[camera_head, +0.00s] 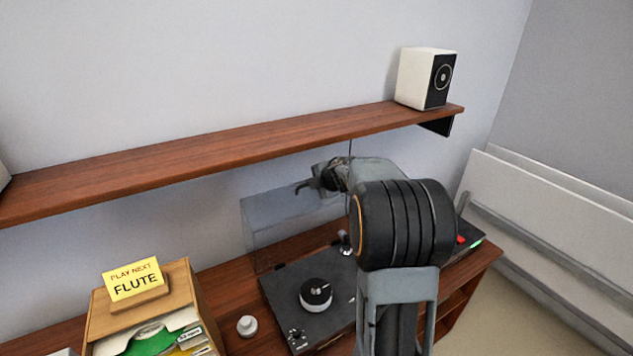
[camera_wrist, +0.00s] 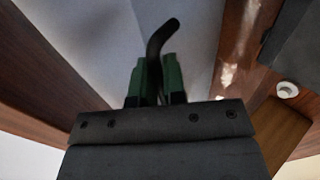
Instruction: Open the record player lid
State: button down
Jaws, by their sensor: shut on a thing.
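The record player (camera_head: 274,286) is a dark flat deck on the wooden cabinet, with a round platter and a small knob showing. Its clear lid (camera_head: 285,212) stands raised, steeply upright at the back of the deck, below the shelf. My gripper (camera_head: 318,181) is at the lid's upper edge. In the wrist view my gripper's green fingers (camera_wrist: 154,82) are shut on a dark curved handle (camera_wrist: 160,38), which appears to belong to the lid. My arm hides the right part of the deck and lid.
A long wooden shelf (camera_head: 200,155) runs just above my gripper, with a white speaker (camera_head: 414,77) at its right end. A wooden record box (camera_head: 190,292) with a yellow sign (camera_head: 133,279) stands left of the player. A small white knob-like thing (camera_head: 247,326) lies between them.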

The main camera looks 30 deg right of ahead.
dwell(0.3)
jog(key=c, duration=1.2)
grip_release()
jog(key=shift+f, duration=0.1)
jog(key=v, duration=1.4)
